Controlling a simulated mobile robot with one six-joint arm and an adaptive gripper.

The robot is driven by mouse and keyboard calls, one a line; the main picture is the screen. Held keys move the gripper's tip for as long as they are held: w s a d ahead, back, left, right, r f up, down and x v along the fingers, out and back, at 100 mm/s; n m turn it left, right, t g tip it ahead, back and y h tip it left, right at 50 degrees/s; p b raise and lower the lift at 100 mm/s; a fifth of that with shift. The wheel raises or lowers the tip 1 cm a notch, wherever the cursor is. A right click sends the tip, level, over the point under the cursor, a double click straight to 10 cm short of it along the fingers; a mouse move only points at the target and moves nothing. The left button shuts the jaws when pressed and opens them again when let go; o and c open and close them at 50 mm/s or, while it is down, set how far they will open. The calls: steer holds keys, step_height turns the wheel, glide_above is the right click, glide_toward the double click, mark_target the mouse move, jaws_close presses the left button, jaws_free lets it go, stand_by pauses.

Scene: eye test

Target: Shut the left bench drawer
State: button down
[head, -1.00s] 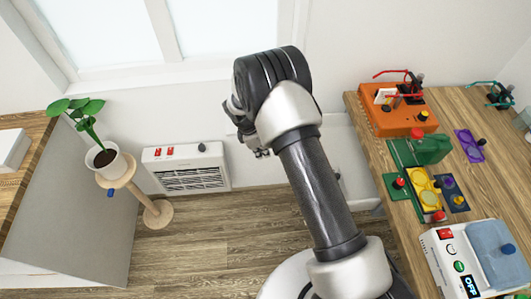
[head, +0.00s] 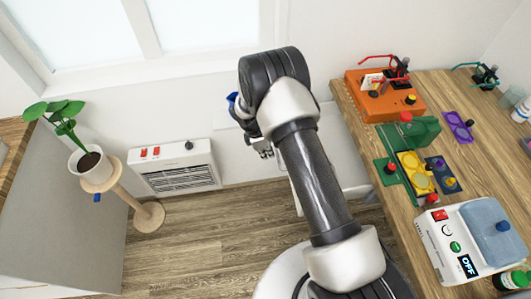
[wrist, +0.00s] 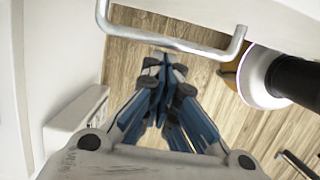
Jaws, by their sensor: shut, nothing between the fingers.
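A silver bar handle (wrist: 175,40) crosses the top of the wrist view. It joins a pale surface (wrist: 285,14) at the top edge, which looks like a drawer front. My gripper (wrist: 164,66) has blue fingers closed together, with nothing between them. Its tips lie just below the handle bar in that view; I cannot tell whether they touch it. In the head view, my arm hides most of the pale bench front (head: 352,160) left of the wooden bench top (head: 385,215). How far the left drawer stands out cannot be told.
A white heater (head: 175,165) stands by the window wall, left of my arm. A potted plant (head: 88,162) sits on a round wooden stand (head: 140,212). The bench carries an orange box (head: 385,97), a green device (head: 415,130) and a white-blue machine (head: 465,240). Floor (head: 215,240) is clear.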

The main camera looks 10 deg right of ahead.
steer(key=shift+d, duration=0.15)
steer(key=d, duration=2.4)
steer(key=shift+d+p, duration=0.2)
steer(key=shift+p, duration=0.2)
